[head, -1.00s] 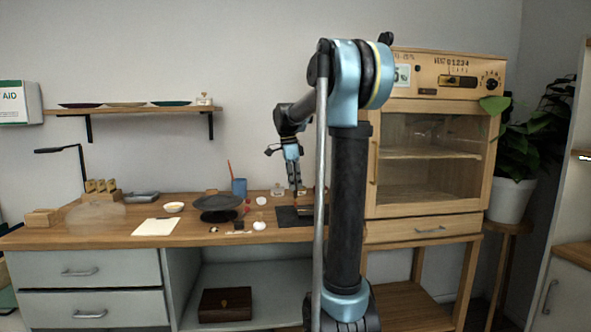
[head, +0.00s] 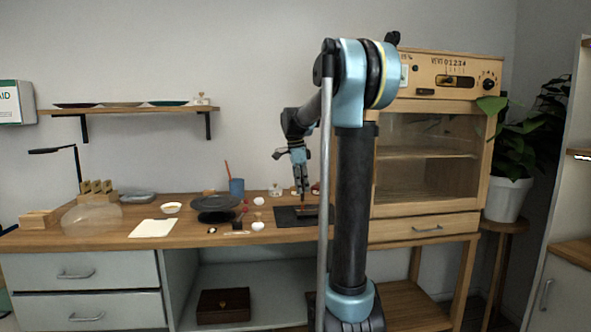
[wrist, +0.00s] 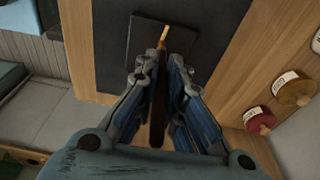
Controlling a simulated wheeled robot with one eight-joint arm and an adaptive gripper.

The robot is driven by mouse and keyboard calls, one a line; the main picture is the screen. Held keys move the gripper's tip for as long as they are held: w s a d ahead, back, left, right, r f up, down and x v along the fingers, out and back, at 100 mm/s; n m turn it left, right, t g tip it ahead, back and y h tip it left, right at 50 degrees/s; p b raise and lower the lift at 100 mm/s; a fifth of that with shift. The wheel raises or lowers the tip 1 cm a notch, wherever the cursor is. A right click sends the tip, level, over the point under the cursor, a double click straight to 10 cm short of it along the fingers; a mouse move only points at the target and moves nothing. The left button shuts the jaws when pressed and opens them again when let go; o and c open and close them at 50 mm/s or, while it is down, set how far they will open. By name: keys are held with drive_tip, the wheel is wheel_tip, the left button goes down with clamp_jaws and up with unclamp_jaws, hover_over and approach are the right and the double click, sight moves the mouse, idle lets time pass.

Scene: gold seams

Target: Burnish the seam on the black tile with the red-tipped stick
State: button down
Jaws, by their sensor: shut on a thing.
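My gripper (wrist: 160,72) is shut on a thin brown stick (wrist: 157,112), which runs forward between the fingers. In the head view my gripper (head: 301,188) hangs low over the dark mat at the right of the bench. The black tile (wrist: 184,48) lies on this dark mat (wrist: 108,50), just beyond the fingertips. A short gold-tan streak (wrist: 164,34) shows over the tile in line with the stick. I cannot tell whether it is the seam or part of the stick, or whether the stick touches the tile. The stick's red tip is not clear.
Several labelled spools or jars, one red (wrist: 259,120) and one tan (wrist: 294,88), stand right of the mat. A black round stand (head: 215,203), white paper (head: 154,228) and a blue cup (head: 237,187) are left along the bench. A wooden cabinet (head: 467,224) stands at right.

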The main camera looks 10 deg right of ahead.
wheel_tip(320, 180, up, 8)
drive_tip(key=d, duration=0.2)
drive_tip(key=shift+f, duration=0.25)
idle(1.4)
drive_tip(key=shift+d, duration=0.1)
